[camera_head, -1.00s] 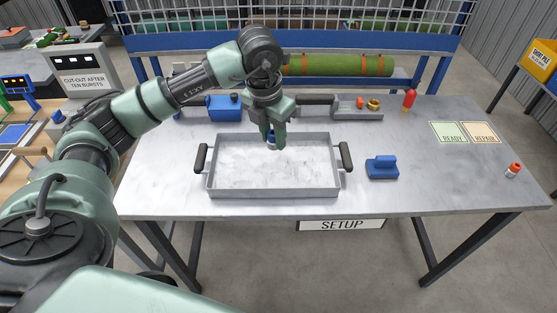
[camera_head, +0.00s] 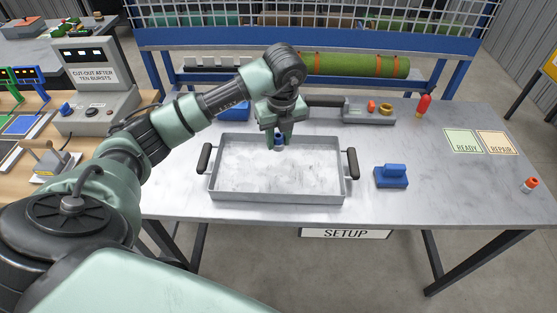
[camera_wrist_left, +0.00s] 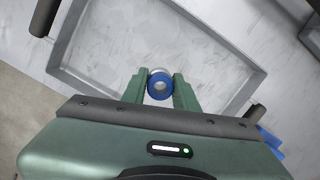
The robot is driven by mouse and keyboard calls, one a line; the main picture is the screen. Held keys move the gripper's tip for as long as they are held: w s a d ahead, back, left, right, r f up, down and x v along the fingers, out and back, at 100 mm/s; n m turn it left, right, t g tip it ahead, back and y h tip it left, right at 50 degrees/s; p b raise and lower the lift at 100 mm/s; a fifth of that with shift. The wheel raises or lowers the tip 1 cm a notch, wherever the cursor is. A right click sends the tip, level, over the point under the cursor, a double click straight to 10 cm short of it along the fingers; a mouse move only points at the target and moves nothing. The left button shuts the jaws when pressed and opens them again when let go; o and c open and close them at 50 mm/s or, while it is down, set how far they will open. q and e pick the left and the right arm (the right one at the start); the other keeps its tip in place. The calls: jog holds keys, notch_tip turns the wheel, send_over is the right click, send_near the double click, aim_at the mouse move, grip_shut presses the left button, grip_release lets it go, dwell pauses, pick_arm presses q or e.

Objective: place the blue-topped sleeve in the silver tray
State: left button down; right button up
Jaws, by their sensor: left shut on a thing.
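The blue-topped sleeve (camera_head: 279,142) is a short ring-shaped piece with a blue top and a pale lower part. My left gripper (camera_head: 279,139) is shut on it, pointing down over the back part of the silver tray. In the left wrist view the sleeve (camera_wrist_left: 160,85) shows its blue rim and open hole between the two fingers (camera_wrist_left: 160,88). The silver tray (camera_head: 277,198) is a shallow grey box with black handles at both ends, and its floor is bare. I cannot tell whether the sleeve touches the tray floor. My right gripper is not in view.
A blue block with a handle (camera_head: 391,177) stands right of the tray. A grey holder (camera_head: 370,116) with small parts and a red-topped piece (camera_head: 423,106) are at the back right. An orange-topped sleeve (camera_head: 529,185) stands at the far right. The table's front right is clear.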

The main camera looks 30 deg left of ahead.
aim_at(278, 169)
pick_arm(q)
notch_tip(278, 169, down, 8)
jog(key=shift+f+p, duration=0.25)
jog(key=shift+p, duration=0.5)
jog(key=shift+f, duration=0.35)
jog(key=shift+f, duration=0.15)
jog(key=c, duration=1.1)
grip_release()
